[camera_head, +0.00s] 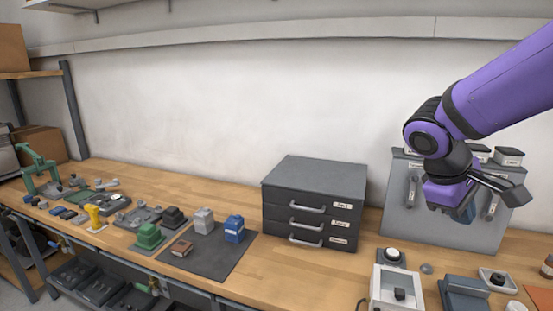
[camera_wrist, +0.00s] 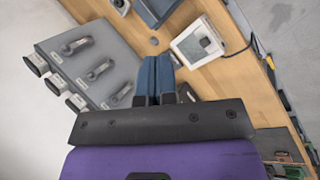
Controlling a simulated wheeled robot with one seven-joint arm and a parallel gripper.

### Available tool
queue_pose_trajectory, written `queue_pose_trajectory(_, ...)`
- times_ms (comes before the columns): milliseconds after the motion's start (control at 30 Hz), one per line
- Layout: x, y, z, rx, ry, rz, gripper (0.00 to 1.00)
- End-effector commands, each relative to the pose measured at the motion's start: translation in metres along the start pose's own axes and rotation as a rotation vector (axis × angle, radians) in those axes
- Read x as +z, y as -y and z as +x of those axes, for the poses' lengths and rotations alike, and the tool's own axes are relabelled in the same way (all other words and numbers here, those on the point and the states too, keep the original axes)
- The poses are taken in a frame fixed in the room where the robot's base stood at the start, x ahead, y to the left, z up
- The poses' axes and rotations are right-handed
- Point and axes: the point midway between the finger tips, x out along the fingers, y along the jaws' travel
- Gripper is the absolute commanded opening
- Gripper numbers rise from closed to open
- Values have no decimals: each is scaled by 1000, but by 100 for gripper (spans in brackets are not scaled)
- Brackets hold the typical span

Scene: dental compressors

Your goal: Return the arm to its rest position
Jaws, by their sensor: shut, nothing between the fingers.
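My purple arm reaches in from the upper right in the head view. My gripper (camera_head: 467,211) hangs above the right part of the bench, in front of a grey panel (camera_head: 407,222). In the wrist view the blue fingers of my gripper (camera_wrist: 156,75) are together, with nothing seen between them. The grey panel also shows in the wrist view (camera_wrist: 60,62), left of the fingers, and bears several dark handles. Part of the panel is hidden behind my gripper in the head view.
A dark drawer cabinet (camera_head: 314,200) with 3 labelled drawers stands mid-bench. A dark mat (camera_head: 211,256) with small blocks lies left of the cabinet. The wall runs behind.

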Motion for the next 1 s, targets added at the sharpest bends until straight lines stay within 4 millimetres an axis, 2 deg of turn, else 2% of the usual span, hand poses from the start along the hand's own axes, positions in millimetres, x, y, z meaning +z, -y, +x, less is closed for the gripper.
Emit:
queue_pose_trajectory(33, 12, 1, -5, -35, -36, 51, 0)
queue_pose_trajectory(200, 45, 11, -21, -151, -153, 206, 0)
queue_pose_trajectory(500, 90, 34, -51, -321, -380, 468, 0)
queue_pose_trajectory(700, 107, 46, -66, -389, -495, 586, 0)
queue_pose_trajectory(1000, 112, 51, -71, -411, -536, 625, 0)
